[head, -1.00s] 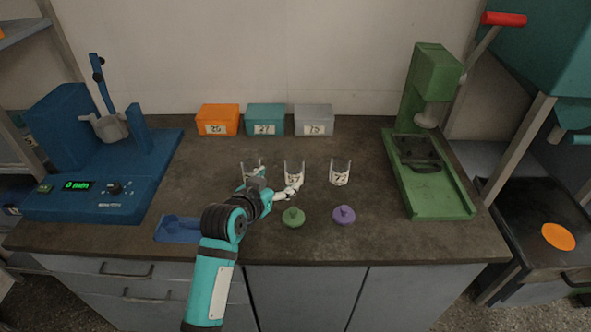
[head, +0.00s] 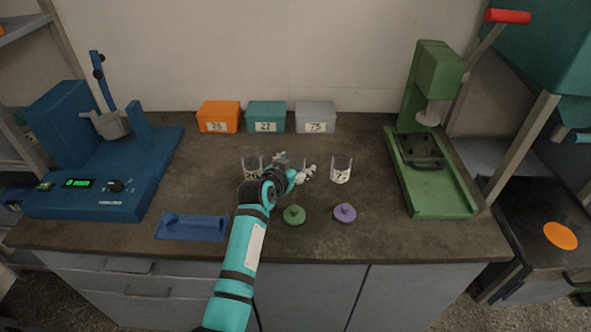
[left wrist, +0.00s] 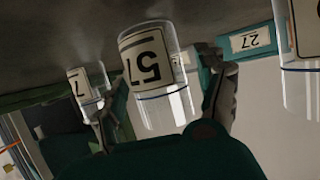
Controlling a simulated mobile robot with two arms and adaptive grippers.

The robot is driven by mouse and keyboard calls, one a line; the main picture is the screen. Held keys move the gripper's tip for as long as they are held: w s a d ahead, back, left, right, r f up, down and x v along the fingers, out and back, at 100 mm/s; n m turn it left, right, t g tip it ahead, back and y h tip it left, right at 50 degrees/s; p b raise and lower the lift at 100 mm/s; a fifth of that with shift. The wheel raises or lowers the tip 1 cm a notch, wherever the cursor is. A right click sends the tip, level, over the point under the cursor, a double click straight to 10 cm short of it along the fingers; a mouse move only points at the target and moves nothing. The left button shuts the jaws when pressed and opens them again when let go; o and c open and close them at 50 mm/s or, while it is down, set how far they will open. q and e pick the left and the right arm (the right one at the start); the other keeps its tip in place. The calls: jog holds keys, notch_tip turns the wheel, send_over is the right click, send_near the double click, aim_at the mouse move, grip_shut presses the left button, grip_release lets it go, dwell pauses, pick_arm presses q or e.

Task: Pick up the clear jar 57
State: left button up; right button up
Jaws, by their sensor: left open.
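The clear jar 57 (left wrist: 157,75) is a see-through cup with a pale label. In the left wrist view it sits between the two fingers of my left gripper (left wrist: 163,97), which is open with a finger on each side. I cannot tell whether either finger touches it. In the head view my left gripper (head: 298,166) is at the middle of the three jars and hides most of that jar. My right gripper is not in view.
Other clear jars stand left (head: 252,169) and right (head: 341,171) of the gripper. A green lid (head: 294,215) and a purple lid (head: 345,212) lie in front. Orange (head: 218,117), teal (head: 267,117) and grey (head: 315,118) boxes stand behind. Blue (head: 70,155) and green (head: 432,160) machines flank the bench.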

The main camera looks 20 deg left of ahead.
pick_arm(q)
jog(key=c, duration=1.3)
